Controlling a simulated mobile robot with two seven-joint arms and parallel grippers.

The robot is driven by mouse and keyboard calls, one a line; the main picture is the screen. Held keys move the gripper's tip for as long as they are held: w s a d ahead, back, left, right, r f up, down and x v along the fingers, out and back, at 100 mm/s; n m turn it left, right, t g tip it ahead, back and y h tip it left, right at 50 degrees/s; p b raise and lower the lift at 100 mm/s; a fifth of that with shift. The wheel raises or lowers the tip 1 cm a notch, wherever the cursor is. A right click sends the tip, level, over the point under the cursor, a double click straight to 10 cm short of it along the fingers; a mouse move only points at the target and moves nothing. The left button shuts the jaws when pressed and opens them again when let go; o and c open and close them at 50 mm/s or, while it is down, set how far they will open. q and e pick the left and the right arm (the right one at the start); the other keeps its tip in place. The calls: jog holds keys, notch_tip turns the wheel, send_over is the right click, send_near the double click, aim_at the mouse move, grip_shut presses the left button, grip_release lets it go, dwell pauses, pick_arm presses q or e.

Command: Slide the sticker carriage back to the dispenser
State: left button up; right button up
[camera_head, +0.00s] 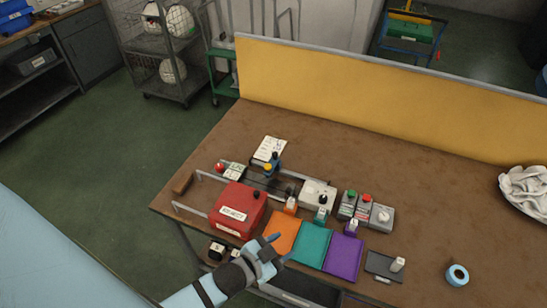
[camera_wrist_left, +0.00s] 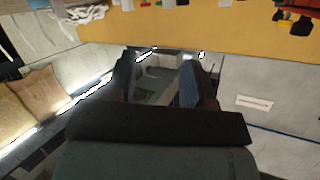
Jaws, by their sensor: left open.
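My left gripper (camera_head: 280,248) is open and empty, above the front of the table by the orange mat (camera_head: 284,234) and teal mat (camera_head: 311,246). Its two fingers stand apart in the left wrist view (camera_wrist_left: 157,82), with nothing between them. A white box (camera_head: 318,191) stands behind the mats and may be the dispenser. A dark rail-like fixture (camera_head: 262,183) with a blue and yellow piece (camera_head: 271,165) lies to its left. I cannot tell which small part is the sticker carriage. My left gripper is apart from all of these. My right gripper is not in view.
A red REJECT box (camera_head: 238,206) stands left of the mats. A purple mat (camera_head: 343,258), a dark pad (camera_head: 382,267) and blue tape (camera_head: 457,275) lie to the right. Button boxes (camera_head: 364,208) stand behind. A yellow panel (camera_head: 380,95) closes the back. The table's right middle is clear.

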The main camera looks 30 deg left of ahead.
pick_arm(q)
jog(key=w+d+r+m+h+b, duration=0.2)
jog(key=w+d+r+m+h, duration=0.3)
jog(key=m, duration=0.4)
jog(key=w+d+r+m+h+b, duration=0.2)
jog(key=w+d+r+m+h, duration=0.2)
jog(key=w+m+h, duration=0.3)
jog(key=m+g+y+b, duration=1)
jog(key=m+g+y, duration=0.5)
jog(key=m, duration=1.5)
send_near(275, 153)
jog(key=shift+t+y, duration=0.7)
jog(key=f, duration=0.2)
jog(key=d+f, duration=0.1)
jog(key=f, duration=0.2)
jog(key=s+f, duration=0.1)
jog(key=f, duration=0.2)
jog(key=shift+s+d, duration=0.1)
jog(key=shift+d, duration=0.05)
jog(key=shift+f, duration=0.4)
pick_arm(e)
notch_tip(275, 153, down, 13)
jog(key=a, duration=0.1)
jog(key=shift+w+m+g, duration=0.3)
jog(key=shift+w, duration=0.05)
